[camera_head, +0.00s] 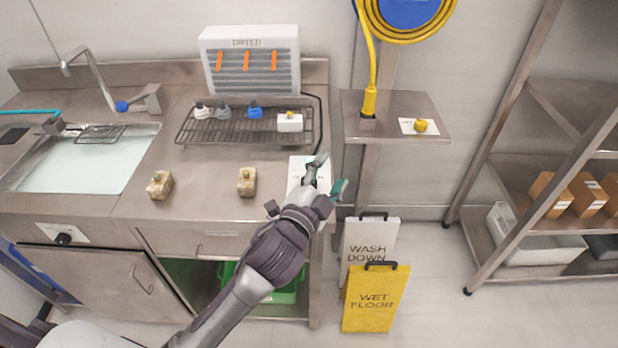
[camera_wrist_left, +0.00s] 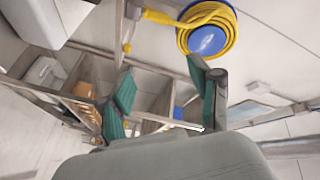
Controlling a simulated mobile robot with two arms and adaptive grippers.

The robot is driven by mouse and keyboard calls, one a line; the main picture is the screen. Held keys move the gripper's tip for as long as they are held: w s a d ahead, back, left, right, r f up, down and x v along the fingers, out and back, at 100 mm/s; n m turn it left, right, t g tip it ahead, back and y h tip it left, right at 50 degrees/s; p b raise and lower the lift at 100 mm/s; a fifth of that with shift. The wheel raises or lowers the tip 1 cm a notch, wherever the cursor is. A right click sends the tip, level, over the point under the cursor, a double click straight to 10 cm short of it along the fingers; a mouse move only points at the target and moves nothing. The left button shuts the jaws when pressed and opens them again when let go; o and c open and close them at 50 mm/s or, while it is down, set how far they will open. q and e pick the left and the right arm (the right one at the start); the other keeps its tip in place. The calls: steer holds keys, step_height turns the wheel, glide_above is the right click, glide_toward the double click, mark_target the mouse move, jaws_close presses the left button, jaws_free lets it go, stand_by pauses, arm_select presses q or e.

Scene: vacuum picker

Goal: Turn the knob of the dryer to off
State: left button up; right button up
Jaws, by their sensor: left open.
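The white dryer (camera_head: 250,62), labelled DRYER, stands at the back of the steel counter, with three orange strips on its grey slatted front. A white panel (camera_head: 295,170) lies near the counter's right edge, partly covered by my left gripper. I cannot make out a knob on it; any knob there is hidden or too small to tell. My left gripper (camera_head: 328,175) is open and empty, over the right part of this panel and the counter edge. Its green-padded fingers also show spread apart in the left wrist view (camera_wrist_left: 160,75). My right gripper is not in view.
A wire rack (camera_head: 188,133) with several small items stands before the dryer. Two beige blocks (camera_head: 247,188) (camera_head: 159,186) sit on the counter. A shelf (camera_head: 385,135) with a yellow hose fitting is at right. Floor signs (camera_head: 376,300) (camera_head: 385,232) stand below.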

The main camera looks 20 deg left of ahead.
arm_select(q)
steer(key=w+d+r+m+t+h, duration=0.1)
steer(key=d+r+m+h, duration=0.7)
steer(key=r+m, duration=0.15)
steer(key=s+d+m+g+h, duration=0.3)
steer(key=d+m+g, duration=0.45)
steer(key=m, duration=0.65)
steer(key=s+d+m+g+h, duration=0.2)
steer(key=d+m+g+h, duration=0.25)
steer(key=m+g, duration=0.75)
steer(key=w+a+f+m+y, duration=0.4)
steer(key=a+f+m+y, duration=0.25)
steer(key=a+y, duration=0.35)
steer(key=w+a+r+m+y, duration=0.15)
steer(key=a+y, duration=0.25)
steer(key=a, duration=0.4)
steer(key=w+a+r+n+y, duration=0.1)
steer(key=w+a+r+y, duration=0.15)
steer(key=a+y, duration=0.4)
steer(key=shift+m+t+h, duration=0.25)
steer(key=shift+h, duration=0.65)
steer(key=f+p, duration=0.1)
steer(key=f, duration=0.3)
steer(key=f+p, duration=0.1)
steer(key=f, duration=0.4)
steer(key=a+f+p, duration=0.1)
steer(key=f, duration=0.3)
steer(key=shift+f, duration=0.3)
